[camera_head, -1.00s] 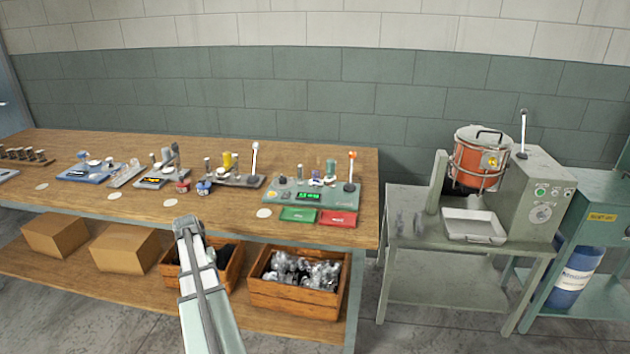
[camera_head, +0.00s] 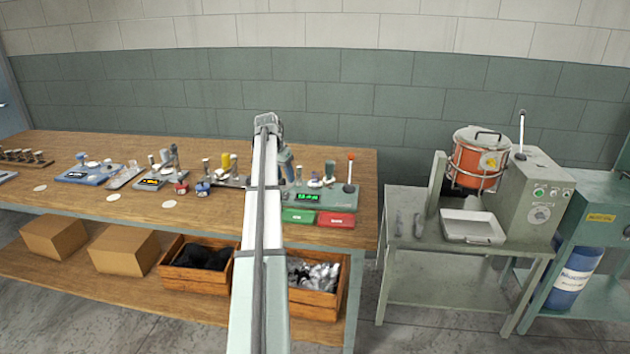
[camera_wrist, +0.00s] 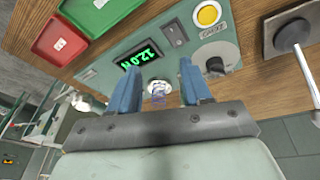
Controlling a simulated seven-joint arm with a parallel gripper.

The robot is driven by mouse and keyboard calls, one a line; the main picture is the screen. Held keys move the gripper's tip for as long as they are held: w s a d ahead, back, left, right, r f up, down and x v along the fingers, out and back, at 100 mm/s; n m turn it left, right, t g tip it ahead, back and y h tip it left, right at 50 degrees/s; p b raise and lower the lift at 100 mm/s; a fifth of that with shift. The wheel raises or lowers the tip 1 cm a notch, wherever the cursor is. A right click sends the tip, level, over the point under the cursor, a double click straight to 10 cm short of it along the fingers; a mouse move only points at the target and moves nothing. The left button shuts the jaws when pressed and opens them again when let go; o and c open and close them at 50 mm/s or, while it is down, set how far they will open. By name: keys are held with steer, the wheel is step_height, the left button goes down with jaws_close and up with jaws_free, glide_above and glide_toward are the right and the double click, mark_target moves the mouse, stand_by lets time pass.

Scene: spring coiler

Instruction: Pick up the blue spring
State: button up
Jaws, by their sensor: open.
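A small blue-violet coil, which looks like the blue spring (camera_wrist: 158,94), stands by a pale round seat on the green tester. In the wrist view it shows between the two blue fingers of my gripper (camera_wrist: 160,80). The fingers are apart on either side of it, and I cannot tell the remaining height gap. In the head view my gripper (camera_head: 287,165) is partly hidden behind my arm, over the left part of the green tester (camera_head: 327,199). The tester's lit display (camera_wrist: 139,57) reads 12.0 N.
A green tray (camera_head: 298,216) and a red tray (camera_head: 337,220) sit at the tester's front. A lever with an orange knob (camera_head: 350,157) rises at its right. Several other devices stand leftward on the wooden bench (camera_head: 130,210). A furnace stand is further right.

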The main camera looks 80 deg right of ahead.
mark_target(314, 174)
steer(key=s+d+r+m+h, duration=0.1)
steer(key=s+d+r+m, duration=0.1)
steer(key=s+d+r, duration=0.55)
steer(key=shift+m+g, duration=0.3)
steer(key=x, duration=0.3)
steer(key=w+d+x, duration=0.1)
steer(key=x, duration=0.6)
steer(key=shift+w+d+r, duration=0.1)
steer(key=shift+w+d, duration=0.15)
steer(key=x, duration=0.4)
steer(key=shift+w+a, duration=0.15)
steer(key=shift+a, duration=0.3)
steer(key=shift+d+f, duration=0.2)
steer(key=shift+f, duration=0.5)
steer(key=c, duration=0.9)
